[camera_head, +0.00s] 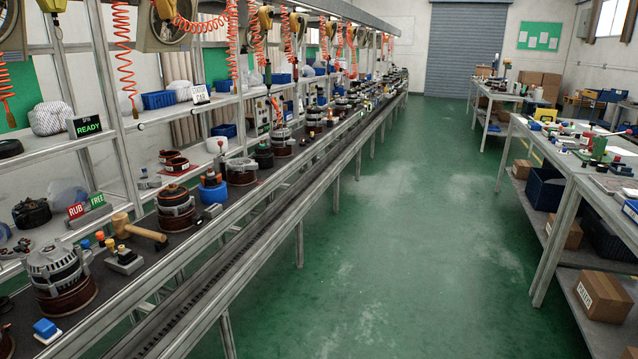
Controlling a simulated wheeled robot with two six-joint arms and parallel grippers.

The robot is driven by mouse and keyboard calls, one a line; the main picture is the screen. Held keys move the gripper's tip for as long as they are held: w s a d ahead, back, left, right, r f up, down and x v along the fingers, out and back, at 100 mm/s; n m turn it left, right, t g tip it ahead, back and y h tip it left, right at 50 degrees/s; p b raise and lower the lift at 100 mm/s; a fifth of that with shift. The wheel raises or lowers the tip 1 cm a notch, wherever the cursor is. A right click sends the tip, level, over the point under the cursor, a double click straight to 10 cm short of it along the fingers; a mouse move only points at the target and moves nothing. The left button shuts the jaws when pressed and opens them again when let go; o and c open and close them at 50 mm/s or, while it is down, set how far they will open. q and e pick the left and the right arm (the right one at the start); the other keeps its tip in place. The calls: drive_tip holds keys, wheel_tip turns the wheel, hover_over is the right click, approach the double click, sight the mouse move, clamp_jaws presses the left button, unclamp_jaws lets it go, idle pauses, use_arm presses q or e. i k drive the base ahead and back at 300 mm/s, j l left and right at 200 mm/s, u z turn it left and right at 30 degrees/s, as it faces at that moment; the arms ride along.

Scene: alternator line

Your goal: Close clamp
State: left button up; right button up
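I cannot clearly make out the clamp. A small fixture with a red upright handle (599,149) stands on the right-hand workbench and may be a clamp; whether it is open or closed is too small to tell. Other small tools with red and blue handles lie near it. On the left line, a small device with a red-tipped lever (222,146) stands on the bench; I cannot tell what it is. Neither of my grippers is in view.
The left assembly bench carries alternator parts (62,272), a wooden mallet (138,230) and a READY display (86,126). A conveyor rail (250,262) runs along its front. The green floor aisle (420,230) is clear. Cardboard boxes (603,296) sit under the right workbench (572,168).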

sight(221, 144)
drive_tip(key=i+u, duration=0.1)
drive_tip(key=i, duration=0.75)
drive_tip(key=i+l+u, duration=0.1)
drive_tip(key=i, duration=0.8)
drive_tip(key=i+l+u, duration=0.15)
drive_tip(key=i+u, duration=0.3)
drive_tip(key=i+l+u, duration=0.2)
drive_tip(key=u, duration=0.25)
drive_tip(key=i+l+u, duration=0.3)
drive_tip(key=u, duration=0.15)
drive_tip(key=i+l+u, duration=0.2)
drive_tip(key=l+u, duration=0.2)
drive_tip(key=l, duration=0.15)
